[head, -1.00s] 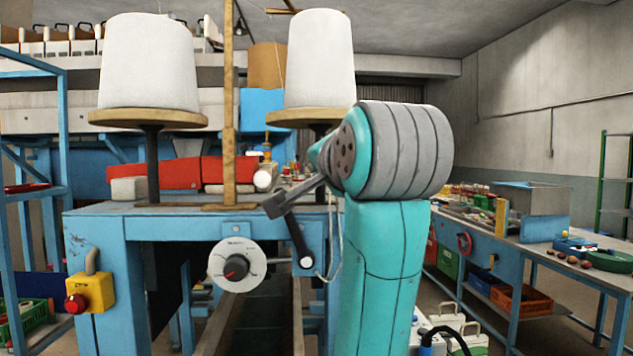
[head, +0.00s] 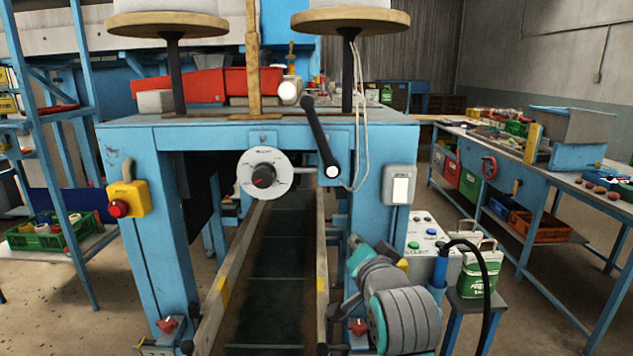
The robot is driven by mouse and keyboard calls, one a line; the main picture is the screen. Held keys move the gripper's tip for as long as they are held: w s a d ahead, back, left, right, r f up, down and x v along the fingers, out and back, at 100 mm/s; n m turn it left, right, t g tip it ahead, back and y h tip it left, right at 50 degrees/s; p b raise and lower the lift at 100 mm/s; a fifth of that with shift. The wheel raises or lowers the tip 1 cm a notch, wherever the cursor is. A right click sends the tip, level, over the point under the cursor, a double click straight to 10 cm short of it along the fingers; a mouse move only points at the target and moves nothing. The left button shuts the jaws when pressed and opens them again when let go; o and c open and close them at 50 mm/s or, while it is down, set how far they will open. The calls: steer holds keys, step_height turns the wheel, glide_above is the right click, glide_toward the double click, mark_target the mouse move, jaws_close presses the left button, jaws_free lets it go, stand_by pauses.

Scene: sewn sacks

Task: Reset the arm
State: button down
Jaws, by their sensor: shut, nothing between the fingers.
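My arm is low at the right of the machine's front, its grey and teal joint at the bottom of the head view. My gripper (head: 347,305) is small and partly hidden beside the machine's right leg, shut and empty as far as it shows. It is well below the black lever (head: 320,138) and apart from it. The lever leans up and to the left from its pivot on the machine's blue front beam (head: 225,139).
A dial (head: 263,174) and a yellow box with a red button (head: 120,208) are on the machine's front. A button panel (head: 425,240) and a green canister (head: 478,272) stand close right of my arm. A workbench (head: 470,142) runs along the right. Floor is clear at lower left.

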steer(key=s+d+f+n, duration=0.15)
steer(key=s+f, duration=0.25)
steer(key=f, duration=0.5)
steer(key=s+d+f+n, duration=0.15)
steer(key=s+f, duration=0.25)
steer(key=f, duration=0.5)
steer(key=s+d+f+h, duration=0.1)
steer(key=s+d+f, duration=0.3)
steer(key=s+f, duration=0.9)
steer(key=s+d+n, duration=0.1)
steer(key=s, duration=1.5)
steer(key=s+d+n+g+h, duration=0.1)
steer(key=s+d+n, duration=0.1)
steer(key=s, duration=1.4)
steer(key=shift+s+d+r+n, duration=0.25)
steer(key=shift+s+n, duration=0.05)
steer(key=shift+s, duration=0.05)
